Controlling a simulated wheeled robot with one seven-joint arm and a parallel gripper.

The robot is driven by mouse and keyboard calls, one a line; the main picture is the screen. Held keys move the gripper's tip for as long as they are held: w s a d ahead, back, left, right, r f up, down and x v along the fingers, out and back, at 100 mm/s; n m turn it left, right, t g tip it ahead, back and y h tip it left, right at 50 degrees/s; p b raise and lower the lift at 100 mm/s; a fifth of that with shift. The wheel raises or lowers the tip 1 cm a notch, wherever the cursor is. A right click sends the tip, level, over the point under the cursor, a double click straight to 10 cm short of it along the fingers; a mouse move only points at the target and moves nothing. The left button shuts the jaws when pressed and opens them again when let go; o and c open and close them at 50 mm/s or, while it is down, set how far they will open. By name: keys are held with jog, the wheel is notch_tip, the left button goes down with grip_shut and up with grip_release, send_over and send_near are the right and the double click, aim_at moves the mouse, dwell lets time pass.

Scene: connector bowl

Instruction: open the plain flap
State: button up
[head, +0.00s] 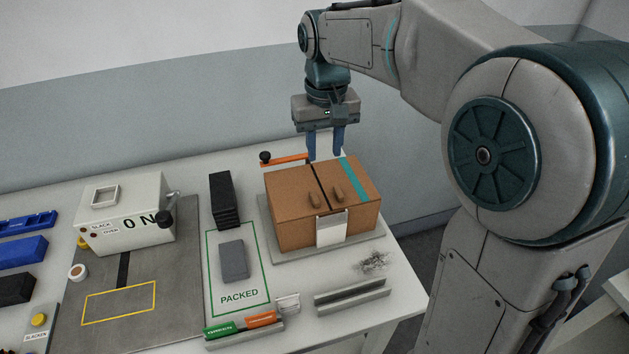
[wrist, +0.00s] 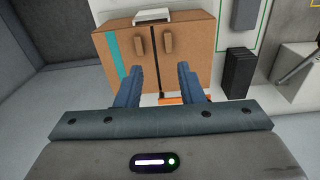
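A brown box (head: 300,232) stands on a grey base at the right of the table. Its top has two shut flaps with a dark seam between them. The plain flap (head: 288,188) is on the left in the head view and on the right in the wrist view (wrist: 190,32). The other flap (head: 362,186) has a teal stripe. Each flap bears a small tan grip; the plain flap's grip (head: 315,200) is near the seam. My gripper (head: 325,153) is open and empty, pointing down above the box's far edge, apart from the flaps.
An orange bar (head: 288,158) with a black knob lies behind the box. A black stack (head: 225,200) and a white lidded case (head: 130,215) stand to the left. A grey rail (head: 352,295) and metal shavings (head: 374,262) lie in front.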

aim_at(315, 196)
jog(key=f, duration=0.4)
jog(key=w+a+f, duration=0.1)
jog(key=f, duration=0.4)
jog(key=f+p, duration=0.1)
jog(key=f, duration=0.4)
jog(key=shift+w+a+f, duration=0.15)
jog(key=shift+w+a, duration=0.2)
jog(key=shift+a, duration=0.05)
grip_shut()
